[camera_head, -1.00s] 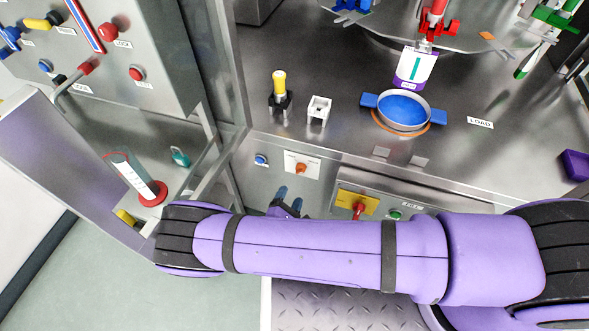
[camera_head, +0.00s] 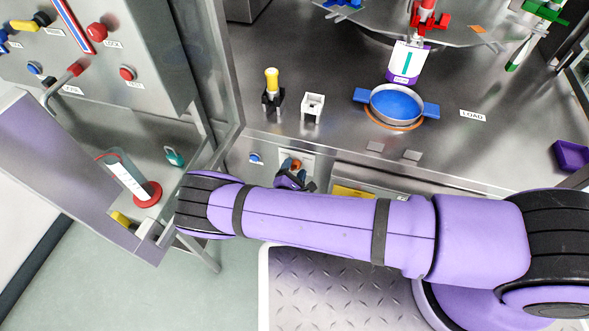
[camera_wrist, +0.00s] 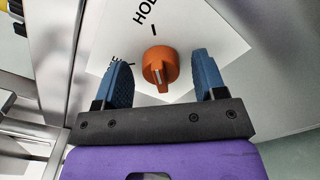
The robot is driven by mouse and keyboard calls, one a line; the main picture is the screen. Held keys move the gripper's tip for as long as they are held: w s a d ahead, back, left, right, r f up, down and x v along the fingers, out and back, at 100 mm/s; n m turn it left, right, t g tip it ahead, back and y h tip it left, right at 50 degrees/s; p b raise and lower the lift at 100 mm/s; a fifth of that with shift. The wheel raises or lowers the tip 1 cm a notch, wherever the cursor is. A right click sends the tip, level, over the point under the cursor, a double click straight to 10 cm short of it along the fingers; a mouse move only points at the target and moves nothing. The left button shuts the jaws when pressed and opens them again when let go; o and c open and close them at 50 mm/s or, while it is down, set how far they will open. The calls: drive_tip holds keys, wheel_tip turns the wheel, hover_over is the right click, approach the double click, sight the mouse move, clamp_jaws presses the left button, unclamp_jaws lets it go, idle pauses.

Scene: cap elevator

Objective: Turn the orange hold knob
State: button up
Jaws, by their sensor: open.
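The orange hold knob (camera_wrist: 160,68) sits on a white label plate (camera_wrist: 205,35) marked "HOLD" on the metal front panel. Its light pointer line shows in the wrist view. In the wrist view my gripper (camera_wrist: 163,72) is open, with one blue finger on each side of the knob and a visible gap to both. In the head view the knob (camera_head: 291,163) is partly hidden by my gripper (camera_head: 293,172), which is right in front of it. How far the fingertips reach along the knob's depth I cannot tell.
A blue button (camera_head: 256,159) is left of the knob plate. A yellow plate (camera_head: 353,192) to the right is mostly hidden by my arm. Above on the counter are a yellow-topped plunger (camera_head: 271,82), a white block (camera_head: 313,106) and a blue dish (camera_head: 397,105).

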drive_tip(key=c, duration=0.9)
drive_tip(key=n, duration=0.4)
drive_tip(key=shift+n, duration=0.3)
drive_tip(key=n, duration=0.4)
drive_tip(key=shift+a, duration=0.1)
drive_tip(key=n, duration=0.5)
drive_tip(key=shift+w+a+n, duration=0.1)
drive_tip(key=shift+a+n, duration=0.05)
drive_tip(key=shift+n, duration=2.05)
